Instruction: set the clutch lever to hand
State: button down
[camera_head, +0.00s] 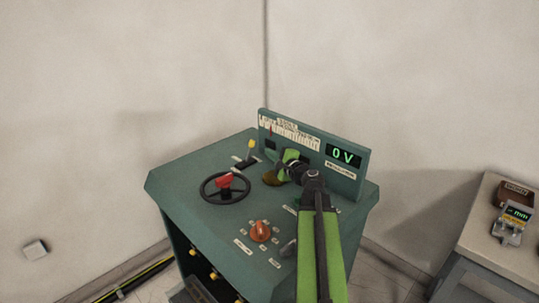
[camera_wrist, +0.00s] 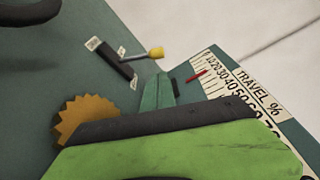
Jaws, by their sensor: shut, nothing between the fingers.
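The clutch lever appears to be the small lever with a yellow knob (camera_head: 251,143) on the green console top, left of my gripper. In the wrist view its yellow knob (camera_wrist: 156,53) is at the upper middle, on a metal rod leaning right out of a black slot (camera_wrist: 110,58). Small white labels sit by the slot; I cannot read them. My gripper (camera_head: 283,168) is shut and empty, over the console to the right of the lever and apart from it. Its green and black body fills the bottom of the wrist view.
A black handwheel (camera_head: 210,194) with a red part stands in front of the lever. A raised panel with a travel scale (camera_head: 288,132) and a 0 V display (camera_head: 343,155) runs along the back. An orange knob (camera_head: 260,231) is in front. A side table (camera_head: 485,235) stands right.

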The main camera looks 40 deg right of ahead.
aim_at(249, 152)
jog(key=w, duration=0.7)
jog(key=shift+d+f, duration=0.3)
jog(key=shift+f, duration=0.05)
